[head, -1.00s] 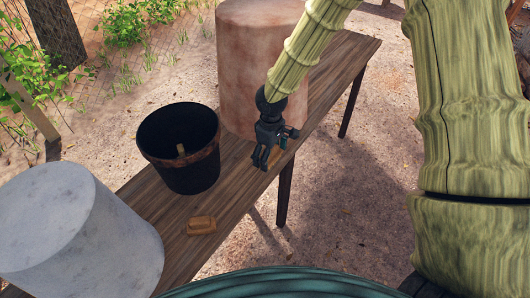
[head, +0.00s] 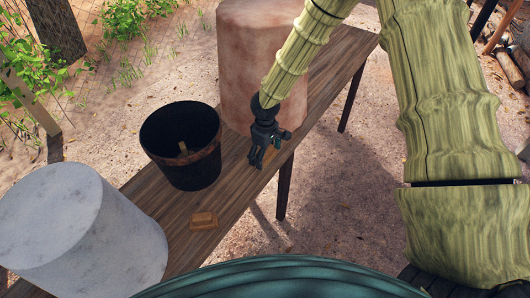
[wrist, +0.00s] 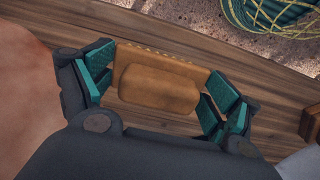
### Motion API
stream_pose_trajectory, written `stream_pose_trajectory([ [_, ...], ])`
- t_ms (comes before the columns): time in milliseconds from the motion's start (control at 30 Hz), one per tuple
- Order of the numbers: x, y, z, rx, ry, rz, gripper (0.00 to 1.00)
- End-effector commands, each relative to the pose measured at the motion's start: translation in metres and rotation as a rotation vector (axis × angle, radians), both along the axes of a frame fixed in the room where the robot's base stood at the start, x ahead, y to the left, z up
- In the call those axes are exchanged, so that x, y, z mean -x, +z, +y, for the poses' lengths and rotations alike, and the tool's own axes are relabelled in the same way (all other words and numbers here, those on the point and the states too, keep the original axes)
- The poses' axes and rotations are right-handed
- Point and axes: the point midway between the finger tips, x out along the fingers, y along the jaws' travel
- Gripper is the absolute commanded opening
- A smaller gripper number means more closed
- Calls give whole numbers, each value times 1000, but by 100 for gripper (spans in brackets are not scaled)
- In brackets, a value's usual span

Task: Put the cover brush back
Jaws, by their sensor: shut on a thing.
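My gripper (head: 257,159) is over the near edge of the wooden table, right of the dark bucket. In the wrist view my gripper (wrist: 160,95) has its teal-padded fingers on both sides of a tan wooden block with a raised grip (wrist: 158,88), which looks like the brush. It is shut on this block. In the head view the fingers largely hide the block; I cannot tell whether it touches the table.
A large reddish cylinder (head: 245,65) stands behind my gripper. A pale cylinder (head: 85,235) is at front left. Bare tabletop (head: 232,190) lies between bucket and near edge.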

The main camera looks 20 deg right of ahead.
Motion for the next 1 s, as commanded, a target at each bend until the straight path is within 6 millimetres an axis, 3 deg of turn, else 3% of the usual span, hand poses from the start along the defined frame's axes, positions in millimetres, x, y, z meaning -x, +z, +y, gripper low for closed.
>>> stream_pose_trajectory([
  [33, 0, 0, 0, 0, 0, 0, 70],
  [67, 0, 0, 0, 0, 0, 0, 93],
  [100, 0, 0, 0, 0, 1, 0, 100],
  [567, 0, 2, 0, -1, 0, -1, 100],
  [1000, -1, 49, 0, -1, -2, -3, 100],
])
